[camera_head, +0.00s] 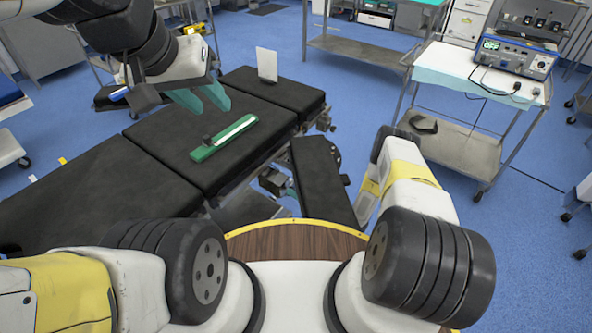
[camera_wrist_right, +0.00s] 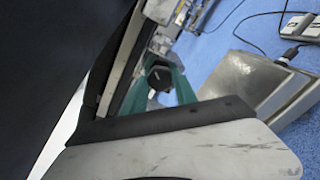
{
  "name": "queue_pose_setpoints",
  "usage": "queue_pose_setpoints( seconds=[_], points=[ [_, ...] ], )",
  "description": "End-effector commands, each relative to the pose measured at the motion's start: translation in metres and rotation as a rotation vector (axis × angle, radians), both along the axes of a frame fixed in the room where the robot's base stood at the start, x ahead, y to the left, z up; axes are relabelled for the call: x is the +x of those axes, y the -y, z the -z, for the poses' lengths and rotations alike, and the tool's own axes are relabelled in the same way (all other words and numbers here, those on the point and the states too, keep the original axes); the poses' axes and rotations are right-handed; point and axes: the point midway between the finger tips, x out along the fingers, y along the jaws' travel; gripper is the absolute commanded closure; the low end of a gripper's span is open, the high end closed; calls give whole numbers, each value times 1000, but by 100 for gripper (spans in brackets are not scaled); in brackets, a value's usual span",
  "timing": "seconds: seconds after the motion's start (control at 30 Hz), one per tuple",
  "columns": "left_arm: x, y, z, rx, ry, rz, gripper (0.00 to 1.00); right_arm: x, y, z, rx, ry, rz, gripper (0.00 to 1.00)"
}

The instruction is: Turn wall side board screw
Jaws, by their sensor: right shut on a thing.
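The operating table (camera_head: 100,185) has black pads and stands at the left and middle of the head view. The side board (camera_head: 322,180), a narrow black pad, sticks out from the table toward me. In the right wrist view, a dark round screw knob (camera_wrist_right: 159,76) sits beside the table's metal rail, between the teal fingers of my right gripper (camera_wrist_right: 162,90), which is shut on it. In the head view the board and table edge largely hide this gripper. My left gripper (camera_head: 200,99) is raised above the table, with its teal fingers apart and empty.
A green holder (camera_head: 224,138) with a white strip lies on the table, and a white card (camera_head: 266,64) stands behind it. A steel cart (camera_head: 455,140) carries an electronic unit (camera_head: 515,57) at the right. Blue floor lies clear between cart and table.

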Motion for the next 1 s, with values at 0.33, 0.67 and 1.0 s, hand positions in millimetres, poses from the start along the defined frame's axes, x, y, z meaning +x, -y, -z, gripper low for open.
queue_pose_setpoints(
  seconds=[0.33,0.67,1.0],
  points=[
    [0,0,0,0,0,0,64,0,1,0,26,-38,1,100],
    [0,0,0,0,0,0,64,0,1,0,159,-219,2,100],
    [0,0,0,0,0,0,64,0,1,1,348,-480,1,100]
  ],
)
